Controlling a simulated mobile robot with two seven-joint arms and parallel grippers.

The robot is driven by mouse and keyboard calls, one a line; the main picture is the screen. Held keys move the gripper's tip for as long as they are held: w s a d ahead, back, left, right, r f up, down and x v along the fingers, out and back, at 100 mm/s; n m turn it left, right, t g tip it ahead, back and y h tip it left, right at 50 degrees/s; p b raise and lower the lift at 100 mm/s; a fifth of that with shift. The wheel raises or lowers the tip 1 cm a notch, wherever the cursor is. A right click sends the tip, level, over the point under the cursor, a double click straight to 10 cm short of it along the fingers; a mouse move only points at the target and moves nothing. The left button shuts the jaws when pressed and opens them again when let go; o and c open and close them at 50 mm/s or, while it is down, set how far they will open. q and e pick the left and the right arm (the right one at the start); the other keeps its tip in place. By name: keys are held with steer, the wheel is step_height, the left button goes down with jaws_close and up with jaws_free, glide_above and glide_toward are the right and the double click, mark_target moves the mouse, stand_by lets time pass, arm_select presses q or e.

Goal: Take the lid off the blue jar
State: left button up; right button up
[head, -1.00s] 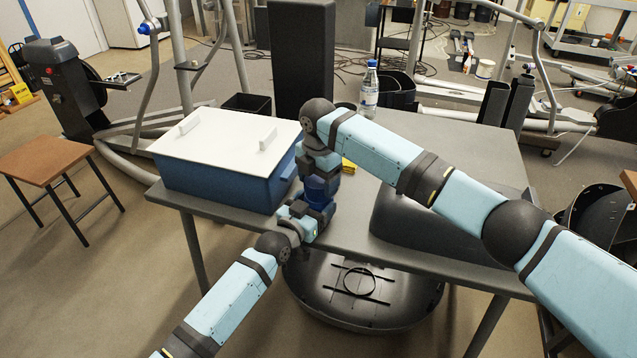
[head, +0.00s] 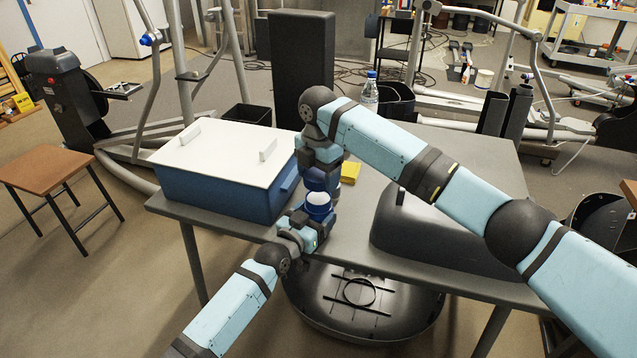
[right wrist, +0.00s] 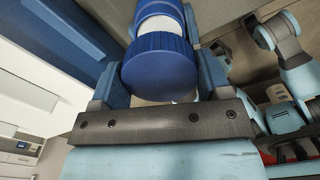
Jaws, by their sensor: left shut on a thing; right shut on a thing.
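The blue jar (head: 319,208) is upright in my left gripper (head: 311,221), beside the table's front edge. Its pale white top shows in the head view. My right gripper (head: 321,180) is just above it, pointing down and shut on the dark blue lid (head: 320,183). In the right wrist view the ridged blue lid (right wrist: 158,62) sits between the fingers. Beyond it are the jar's white top (right wrist: 158,27) and blue body (right wrist: 160,8). The lid appears apart from the jar, with a small gap. The fingers partly hide both.
A blue bin with a white lid (head: 222,150) stands on the grey table (head: 480,150), left of my grippers. A yellow item (head: 350,172) lies behind them. A dark grey cover (head: 440,235) lies to the right, and a water bottle (head: 370,95) stands at the back.

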arm_select(q)
steer(key=o, duration=1.7)
